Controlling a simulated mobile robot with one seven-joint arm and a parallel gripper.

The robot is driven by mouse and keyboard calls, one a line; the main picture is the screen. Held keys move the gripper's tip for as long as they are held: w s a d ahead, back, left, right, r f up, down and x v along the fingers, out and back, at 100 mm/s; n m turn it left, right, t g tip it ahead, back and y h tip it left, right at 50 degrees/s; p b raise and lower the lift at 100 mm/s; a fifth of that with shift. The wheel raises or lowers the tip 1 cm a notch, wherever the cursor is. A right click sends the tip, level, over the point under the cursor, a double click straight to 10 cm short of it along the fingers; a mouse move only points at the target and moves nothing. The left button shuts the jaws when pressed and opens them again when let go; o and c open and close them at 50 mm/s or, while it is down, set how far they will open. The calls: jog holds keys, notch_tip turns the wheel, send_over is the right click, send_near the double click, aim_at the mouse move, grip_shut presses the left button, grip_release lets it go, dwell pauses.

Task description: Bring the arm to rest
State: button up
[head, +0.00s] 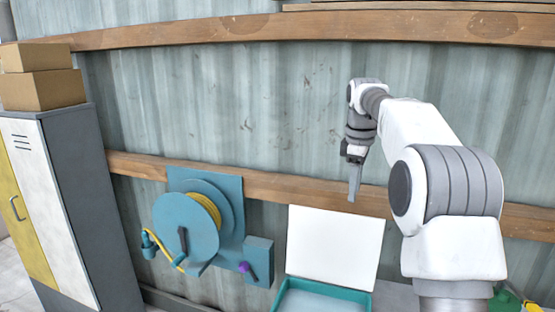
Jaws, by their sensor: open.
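My gripper (353,178) is at the end of my white and grey arm, right of the picture's middle in the head view. It points downward and holds nothing that I can see. It is seen from the side, so the gap between the fingers hardly shows. It hangs in front of the corrugated wall and the lower wooden beam, above the upright white lid of an open box.
The box (320,294) is teal-edged with a raised white lid (335,242). A blue hose reel (187,222) with yellow hose is on the wall left of it. A locker (75,205) with cardboard boxes (42,90) on top stands at far left. The upper middle is clear.

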jog(key=s+a+r+m+t+b, duration=0.1)
jog(key=s+a+m+b, duration=0.15)
jog(key=s, duration=0.75)
jog(key=s+a+m+t+b, duration=0.1)
jog(key=s+m, duration=0.3)
jog(key=s, duration=0.5)
jog(key=s+f+m+t+b, duration=0.1)
jog(key=s+f+m, duration=0.2)
jog(key=s+f, duration=0.3)
jog(key=s+a+f+m+t+b, duration=0.1)
jog(key=s+f+m, duration=0.2)
jog(key=s+f, duration=0.3)
jog(key=s, duration=0.5)
jog(key=shift+f+b, duration=0.25)
jog(key=shift+b, duration=0.15)
jog(key=shift+m, duration=0.25)
